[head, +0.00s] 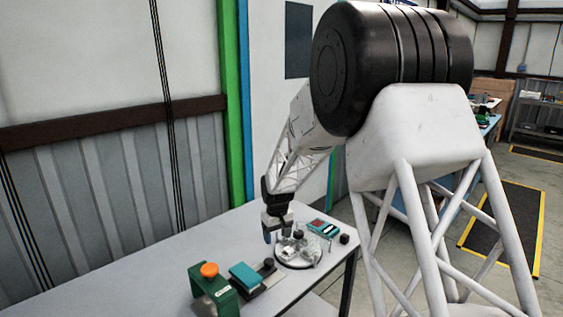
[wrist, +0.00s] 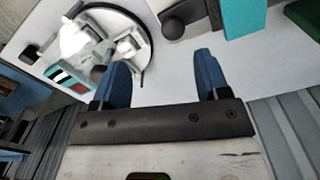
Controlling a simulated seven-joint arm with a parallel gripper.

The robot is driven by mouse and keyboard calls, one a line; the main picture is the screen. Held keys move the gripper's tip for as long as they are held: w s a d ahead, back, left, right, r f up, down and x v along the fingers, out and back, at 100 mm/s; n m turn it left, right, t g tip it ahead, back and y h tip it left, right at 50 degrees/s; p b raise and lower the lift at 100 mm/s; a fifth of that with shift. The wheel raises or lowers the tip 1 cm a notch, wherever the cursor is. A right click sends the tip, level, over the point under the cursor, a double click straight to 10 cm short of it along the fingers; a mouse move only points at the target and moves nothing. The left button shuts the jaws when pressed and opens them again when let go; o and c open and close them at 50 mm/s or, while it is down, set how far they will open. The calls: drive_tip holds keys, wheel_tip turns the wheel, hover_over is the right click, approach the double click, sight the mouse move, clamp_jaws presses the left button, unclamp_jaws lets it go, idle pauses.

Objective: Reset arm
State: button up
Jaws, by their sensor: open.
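My gripper (head: 272,237) hangs over the far part of the white table (head: 165,262), just left of a round tray with metal parts (head: 298,250). In the wrist view its two blue fingers (wrist: 160,82) are apart with nothing between them. The bare white tabletop shows beyond the fingers. The round tray also shows in the wrist view (wrist: 141,25), at the upper left, close to the left finger. From the head view I cannot tell how high the fingertips are above the table.
A green block with an orange knob (head: 209,271) and a teal box (head: 244,275) stand toward the table's near side. A small device with a red and teal face (head: 323,228) and a small black item (head: 344,239) lie beyond the tray. The table's left part is clear.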

drive_tip(key=s+d+r+m+t, duration=0.1)
drive_tip(key=s+d+r, duration=0.5)
drive_tip(key=s+r, duration=0.4)
drive_tip(key=s+d+r+m, duration=0.2)
drive_tip(key=s+d+r, duration=0.5)
drive_tip(key=s, duration=0.4)
drive_tip(key=s+d+r+m, duration=0.1)
drive_tip(key=s+d, duration=0.2)
drive_tip(key=s, duration=1.1)
drive_tip(key=s+d+r+m+t, duration=0.1)
drive_tip(key=s+d, duration=0.3)
drive_tip(key=s, duration=1)
drive_tip(key=shift+s+m, duration=0.3)
drive_tip(key=shift+s, duration=0.1)
